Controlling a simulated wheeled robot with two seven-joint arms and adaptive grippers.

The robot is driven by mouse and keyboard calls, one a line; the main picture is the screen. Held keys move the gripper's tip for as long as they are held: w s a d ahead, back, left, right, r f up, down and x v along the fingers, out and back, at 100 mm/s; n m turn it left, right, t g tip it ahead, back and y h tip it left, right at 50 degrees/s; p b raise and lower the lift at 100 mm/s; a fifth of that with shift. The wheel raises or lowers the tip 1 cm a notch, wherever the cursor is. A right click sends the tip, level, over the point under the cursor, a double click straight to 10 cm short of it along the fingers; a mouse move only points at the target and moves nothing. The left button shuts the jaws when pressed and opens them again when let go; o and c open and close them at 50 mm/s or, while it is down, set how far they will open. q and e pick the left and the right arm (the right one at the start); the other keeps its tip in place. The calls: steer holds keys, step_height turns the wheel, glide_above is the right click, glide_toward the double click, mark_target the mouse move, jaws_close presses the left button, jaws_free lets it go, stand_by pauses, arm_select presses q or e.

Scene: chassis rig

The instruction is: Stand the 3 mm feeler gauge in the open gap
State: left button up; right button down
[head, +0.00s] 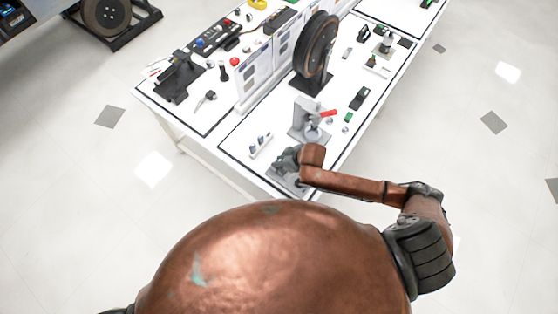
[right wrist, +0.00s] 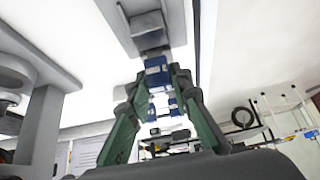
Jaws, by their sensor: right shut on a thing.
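My right gripper (head: 287,160) is low over a grey plate fixture (head: 284,182) at the near corner of the white table. In the right wrist view, my right gripper (right wrist: 156,85) has green inner pads and is shut on a blue piece (right wrist: 157,72), which I take to be the feeler gauge. Its far end is at a grey block (right wrist: 148,25) on the plate; I cannot tell whether it is in the gap or only in front of it. In the head view my gripper hides the gauge and the gap. My left gripper is not in view.
A small rack (head: 261,145) with several pieces stands left of my right gripper. A grey stand (head: 308,113) with a red lever is just beyond it. A black wheel (head: 316,46) on a stand is farther back. Small parts lie on the right side of the table.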

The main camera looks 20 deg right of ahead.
stand_by(0.3)
steer(key=c, duration=1.7)
jaws_free()
steer(key=shift+o, duration=0.2)
steer(key=v, duration=1.2)
